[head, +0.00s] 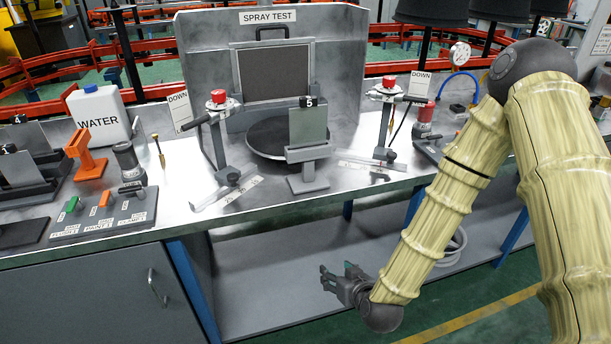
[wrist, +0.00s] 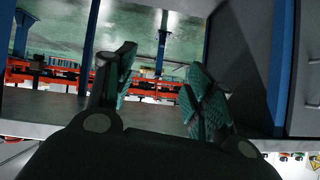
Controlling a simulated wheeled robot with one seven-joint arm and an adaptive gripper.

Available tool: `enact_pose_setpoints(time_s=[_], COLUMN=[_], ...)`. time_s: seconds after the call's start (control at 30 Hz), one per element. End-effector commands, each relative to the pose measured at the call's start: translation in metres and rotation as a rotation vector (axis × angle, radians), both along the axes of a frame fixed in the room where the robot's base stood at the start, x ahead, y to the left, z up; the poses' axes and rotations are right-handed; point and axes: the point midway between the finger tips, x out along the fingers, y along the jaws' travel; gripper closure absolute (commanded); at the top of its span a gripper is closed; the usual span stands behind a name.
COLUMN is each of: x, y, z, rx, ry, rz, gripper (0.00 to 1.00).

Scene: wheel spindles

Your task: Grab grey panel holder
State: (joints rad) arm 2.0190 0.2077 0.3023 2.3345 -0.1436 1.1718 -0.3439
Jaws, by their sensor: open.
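The grey panel holder (head: 308,154) stands on the bench, in front of the round dark turntable (head: 262,138). It has a short post and a flat foot, and it bears an upright grey-green panel (head: 308,126) with a black tag marked 5. My gripper (head: 338,275) is low in front of the bench, below its top and below the holder. It is open and empty, apart from the holder. In the wrist view the two green-padded fingers (wrist: 160,72) are spread, and the holder is not seen there.
Two red-topped spray stands (head: 218,100) (head: 388,86) flank the holder. A white water jug (head: 98,118), an orange stand (head: 86,155) and a button panel (head: 105,212) are at left. The bench's front edge (head: 300,207) and lower shelf (head: 275,285) are near my gripper.

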Motion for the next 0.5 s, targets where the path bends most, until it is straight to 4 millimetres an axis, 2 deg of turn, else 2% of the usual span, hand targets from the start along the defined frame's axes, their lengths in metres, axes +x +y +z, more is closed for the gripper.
enact_pose_setpoints(time_s=[0.03, 0.1, 0.23, 0.3, 0.37, 0.5], x=[0.029, 0.059, 0.092, 0.102, 0.107, 0.119], y=[0.01, 0.022, 0.035, 0.038, 0.04, 0.044], z=[0.029, 0.073, 0.141, 0.166, 0.181, 0.196], rx=[0.02, 0.036, 0.057, 0.062, 0.067, 0.069], ry=[-0.112, -0.254, -0.452, -0.521, -0.56, -0.596], rz=[0.001, 0.003, -0.007, -0.013, -0.018, -0.022], gripper=[0.46, 0.46, 0.46, 0.46, 0.46, 0.46])
